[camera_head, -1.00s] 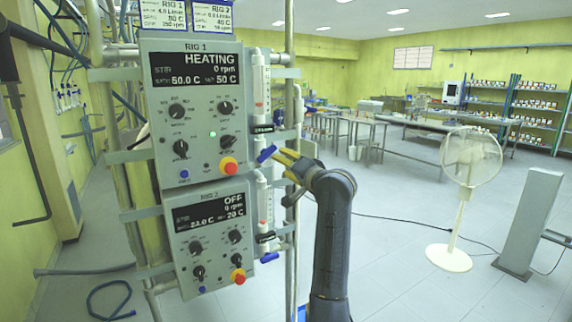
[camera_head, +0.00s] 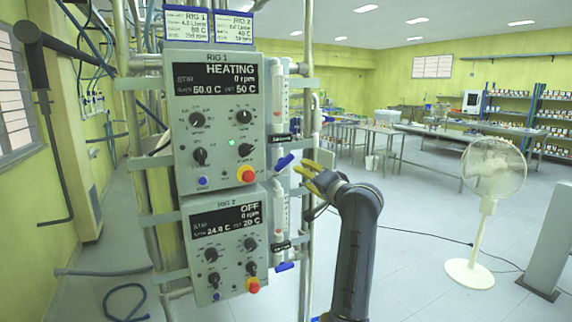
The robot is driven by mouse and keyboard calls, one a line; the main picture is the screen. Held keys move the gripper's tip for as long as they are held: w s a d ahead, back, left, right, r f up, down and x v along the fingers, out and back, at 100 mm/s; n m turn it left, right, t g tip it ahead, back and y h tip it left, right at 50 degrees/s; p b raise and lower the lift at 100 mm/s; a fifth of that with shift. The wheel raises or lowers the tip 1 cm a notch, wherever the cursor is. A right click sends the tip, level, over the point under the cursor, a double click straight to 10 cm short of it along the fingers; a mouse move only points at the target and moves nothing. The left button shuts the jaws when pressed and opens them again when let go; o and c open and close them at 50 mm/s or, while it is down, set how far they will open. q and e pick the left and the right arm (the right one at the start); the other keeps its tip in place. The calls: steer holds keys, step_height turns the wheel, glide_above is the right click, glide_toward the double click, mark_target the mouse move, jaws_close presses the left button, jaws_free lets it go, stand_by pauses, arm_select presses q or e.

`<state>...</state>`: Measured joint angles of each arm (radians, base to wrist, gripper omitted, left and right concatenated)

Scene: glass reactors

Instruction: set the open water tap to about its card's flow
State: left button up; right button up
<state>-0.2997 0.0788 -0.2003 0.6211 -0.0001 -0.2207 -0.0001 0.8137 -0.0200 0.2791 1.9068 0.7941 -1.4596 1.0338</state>
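The Rig 1 panel (camera_head: 217,120) reads HEATING, and a clear flow tube (camera_head: 278,95) with a scale stands at its right side. Below that tube is the Rig 1 water tap with a blue handle (camera_head: 285,161), tilted up to the right. The Rig 2 tap's blue handle (camera_head: 284,267) lies nearly level below its own tube (camera_head: 280,215). The Rig 1 card (camera_head: 186,24) and Rig 2 card (camera_head: 233,28) hang above; their print is small. My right gripper (camera_head: 303,174) has its yellow fingers apart and empty, just right of the Rig 1 tap handle. My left gripper is out of view.
The Rig 2 panel (camera_head: 226,245) reads OFF. Metal posts and clamps frame both panels, with a post (camera_head: 308,100) close to my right gripper. A white fan (camera_head: 490,190) stands on the floor at the right. Tables and shelves are far back.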

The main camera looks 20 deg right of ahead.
mark_target(287, 163)
steer(key=w, duration=0.4)
steer(key=w+a, duration=0.1)
steer(key=w, duration=0.4)
steer(key=w+a, duration=0.1)
steer(key=w, duration=0.4)
steer(key=shift+a, duration=0.25)
jaws_close()
